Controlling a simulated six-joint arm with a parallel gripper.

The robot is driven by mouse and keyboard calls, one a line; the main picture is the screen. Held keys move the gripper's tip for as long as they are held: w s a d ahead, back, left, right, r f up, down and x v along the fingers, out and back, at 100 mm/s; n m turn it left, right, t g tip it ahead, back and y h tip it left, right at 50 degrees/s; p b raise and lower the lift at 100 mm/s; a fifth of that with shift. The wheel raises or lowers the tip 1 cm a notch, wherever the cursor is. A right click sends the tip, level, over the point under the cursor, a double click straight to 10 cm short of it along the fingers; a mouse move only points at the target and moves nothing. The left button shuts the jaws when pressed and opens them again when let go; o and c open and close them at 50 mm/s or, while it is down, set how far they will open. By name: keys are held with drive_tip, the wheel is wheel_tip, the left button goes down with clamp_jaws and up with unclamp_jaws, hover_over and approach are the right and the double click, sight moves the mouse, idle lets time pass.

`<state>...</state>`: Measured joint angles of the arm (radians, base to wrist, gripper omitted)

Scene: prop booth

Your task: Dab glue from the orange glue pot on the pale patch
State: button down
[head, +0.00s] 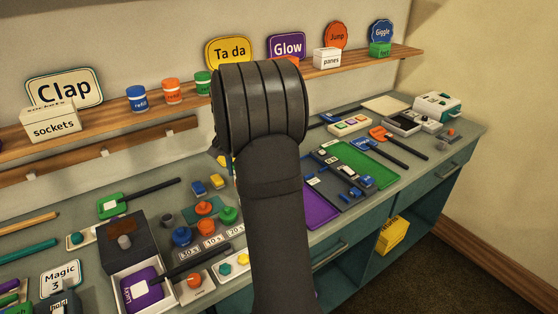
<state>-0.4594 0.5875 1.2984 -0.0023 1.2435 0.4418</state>
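An orange lidded pot (172,91) stands on the wall shelf between a blue pot (137,97) and a green pot (203,83); their labels seem to read "refill". Smaller orange round pieces lie lower on the counter, one beside the timing labels (207,227) and one on a white base (194,281). I cannot tell for sure which is the glue pot. A pale, cream square (386,104) lies flat at the counter's back right; it may be the patch. My dark arm rises through the middle and hides the counter behind it. My gripper does not show.
Signs line the shelf (385,58). Little counter is bare.

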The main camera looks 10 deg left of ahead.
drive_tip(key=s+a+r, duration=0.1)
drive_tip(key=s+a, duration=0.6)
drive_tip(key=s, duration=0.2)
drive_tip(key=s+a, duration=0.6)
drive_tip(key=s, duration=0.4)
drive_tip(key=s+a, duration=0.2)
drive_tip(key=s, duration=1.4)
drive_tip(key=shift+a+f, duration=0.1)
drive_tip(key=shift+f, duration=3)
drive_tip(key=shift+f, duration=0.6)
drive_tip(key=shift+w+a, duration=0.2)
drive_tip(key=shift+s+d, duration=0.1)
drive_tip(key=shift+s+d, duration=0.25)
